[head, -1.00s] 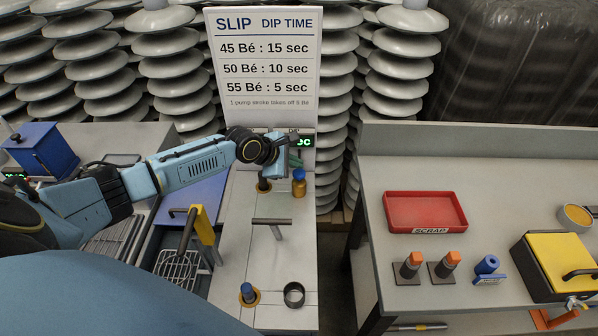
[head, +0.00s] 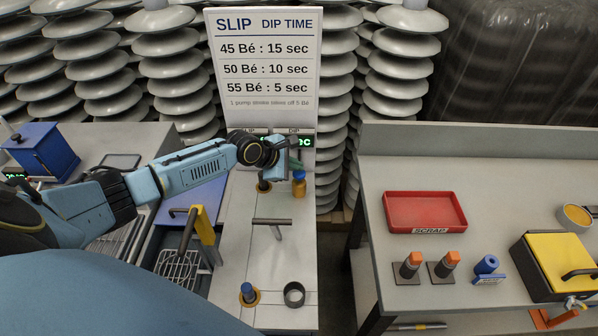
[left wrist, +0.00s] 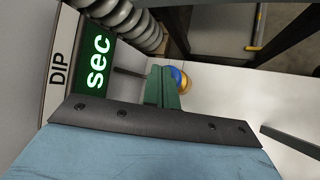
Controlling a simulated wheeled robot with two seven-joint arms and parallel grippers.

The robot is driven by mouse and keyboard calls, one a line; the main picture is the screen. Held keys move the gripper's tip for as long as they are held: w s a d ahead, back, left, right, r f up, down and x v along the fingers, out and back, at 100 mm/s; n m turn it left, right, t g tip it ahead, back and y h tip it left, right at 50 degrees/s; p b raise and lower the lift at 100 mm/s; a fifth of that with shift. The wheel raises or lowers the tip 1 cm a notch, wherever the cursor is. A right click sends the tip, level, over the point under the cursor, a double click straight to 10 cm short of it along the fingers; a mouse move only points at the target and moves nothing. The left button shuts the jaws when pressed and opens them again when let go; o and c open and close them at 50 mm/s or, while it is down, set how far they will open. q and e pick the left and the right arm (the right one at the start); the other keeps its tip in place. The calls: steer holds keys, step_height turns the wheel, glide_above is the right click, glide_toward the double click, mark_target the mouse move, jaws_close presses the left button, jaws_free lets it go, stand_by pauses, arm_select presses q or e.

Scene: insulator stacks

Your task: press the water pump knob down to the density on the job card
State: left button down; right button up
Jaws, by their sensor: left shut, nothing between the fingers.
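A small brass body with a blue knob on top (head: 299,177) stands near the back of the pale bench. It also shows in the left wrist view (left wrist: 180,78), just beyond the fingers and partly hidden by them. My left gripper (head: 296,164) is shut and empty, close above and beside the blue knob; whether it touches cannot be told. Its green fingers (left wrist: 161,86) are together in the left wrist view. The white slip and dip-time board (head: 263,65) reads 45, 50 and 55 Bé, with 1 pump stroke taking off 5 Bé. My right gripper is not in view.
My arm hides most of the displays below the board; the green dip display (left wrist: 96,60) shows "sec". A T-shaped handle (head: 272,222), a blue-topped post (head: 248,292) and a dark ring (head: 294,294) stand nearer. A red scrap tray (head: 425,211) sits on the right bench.

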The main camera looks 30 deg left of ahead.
mark_target(295, 174)
arm_select(q)
steer(key=shift+s+f+b, duration=0.1)
steer(key=shift+f+b, duration=0.25)
steer(key=shift+f, duration=0.6)
stand_by(0.7)
steer(key=shift+r+p, duration=1.35)
steer(key=shift+p, duration=0.15)
step_height(295, 174, up, 5)
steer(key=p, duration=0.6)
